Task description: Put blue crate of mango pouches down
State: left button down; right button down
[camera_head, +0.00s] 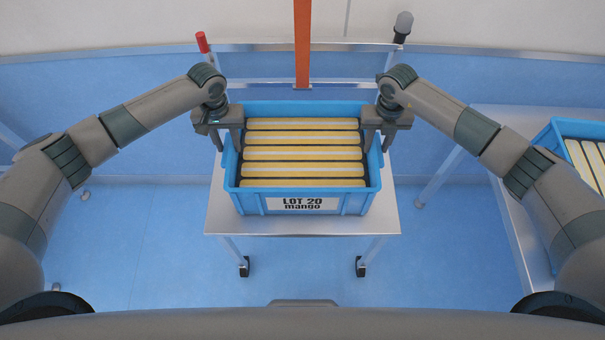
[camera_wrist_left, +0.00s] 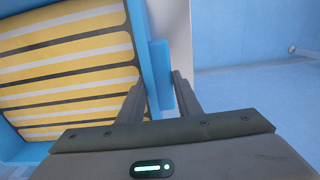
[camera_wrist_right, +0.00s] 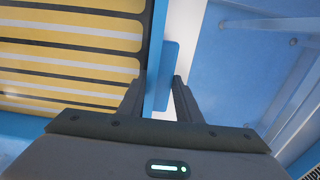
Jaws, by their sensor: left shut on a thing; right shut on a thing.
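The blue crate (camera_head: 252,203) carries a label reading "LOT 20 mango" and holds several yellow and white mango pouches (camera_head: 303,155) in rows. It is at or just above the top of a small metal table (camera_head: 222,222); I cannot tell if it touches. My left gripper (camera_head: 234,140) is shut on the crate's left wall, and the left wrist view shows its fingers (camera_wrist_left: 160,85) on either side of the rim. My right gripper (camera_head: 373,140) is shut on the right wall; its fingers (camera_wrist_right: 160,85) straddle the rim in the right wrist view. The crate looks level.
A second blue crate (camera_head: 552,136) with yellow pouches sits on a metal bench (camera_head: 497,122) at the right. An orange post (camera_head: 302,45) rises behind the table. The table has wheeled legs, and blue floor lies open in front of it.

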pick_arm(q)
jog(key=shift+w+a+f, duration=0.1)
jog(key=shift+f, duration=0.1)
pick_arm(e)
jog(key=shift+w+d+f, duration=0.1)
jog(key=shift+f, duration=0.1)
pick_arm(q)
jog(key=c, duration=1.5)
grip_release()
jog(key=shift+f, duration=0.15)
pick_arm(e)
jog(key=c, duration=1.5)
grip_release()
jog(key=shift+f, duration=0.15)
pick_arm(q)
jog(key=shift+o, duration=1.1)
pick_arm(e)
jog(key=shift+o, duration=1.1)
pick_arm(q)
jog(key=shift+s, duration=0.3)
pick_arm(e)
jog(key=shift+s, duration=0.25)
pick_arm(q)
jog(key=shift+w+r, duration=0.1)
jog(key=shift+r, duration=0.1)
